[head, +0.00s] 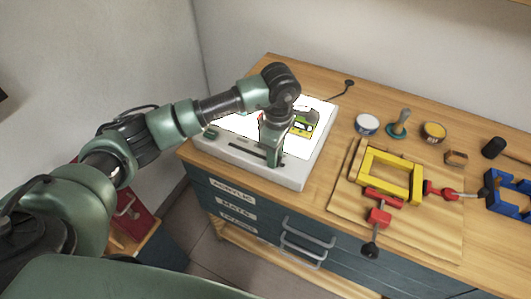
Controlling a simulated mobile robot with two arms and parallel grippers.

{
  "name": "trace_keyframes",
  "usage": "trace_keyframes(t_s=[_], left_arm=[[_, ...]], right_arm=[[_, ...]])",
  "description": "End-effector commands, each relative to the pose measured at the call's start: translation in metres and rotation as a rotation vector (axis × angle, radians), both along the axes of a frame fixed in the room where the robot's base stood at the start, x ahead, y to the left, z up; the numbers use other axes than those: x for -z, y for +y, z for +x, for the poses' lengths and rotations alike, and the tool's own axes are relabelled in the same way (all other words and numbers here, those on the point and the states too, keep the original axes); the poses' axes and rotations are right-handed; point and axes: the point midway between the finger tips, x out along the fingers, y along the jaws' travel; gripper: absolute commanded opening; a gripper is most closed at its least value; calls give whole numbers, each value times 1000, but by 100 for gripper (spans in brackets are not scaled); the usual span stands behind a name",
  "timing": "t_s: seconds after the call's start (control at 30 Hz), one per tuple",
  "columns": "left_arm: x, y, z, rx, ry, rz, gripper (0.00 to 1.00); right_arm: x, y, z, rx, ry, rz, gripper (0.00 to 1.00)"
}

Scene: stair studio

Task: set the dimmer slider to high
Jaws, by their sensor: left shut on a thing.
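The light box (308,155) lies on the wooden worktop with its white panel brightly lit. A dark slider slot (244,151) runs along its front strip. My left gripper (272,160) reaches down over this strip from above, at the right part of the slot. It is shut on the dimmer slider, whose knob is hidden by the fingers. The markings along the slot are too small to read. A coloured picture (303,122) lies on the lit panel, partly behind my gripper. My right gripper is not in view.
Labelled drawers (235,213) are below.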

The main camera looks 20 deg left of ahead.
Motion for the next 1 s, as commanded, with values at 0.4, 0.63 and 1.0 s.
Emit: trace_keyframes(t_s=[0.4, 0.63, 1.0], left_arm=[[-1, -6, 0, 4, -2, -14, 51], [-1, -5, 0, 3, -1, -11, 51], [-49, -5, 1, 3, -5, -11, 51]], right_arm=[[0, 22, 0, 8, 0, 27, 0], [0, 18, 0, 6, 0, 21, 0], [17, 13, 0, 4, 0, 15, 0]])
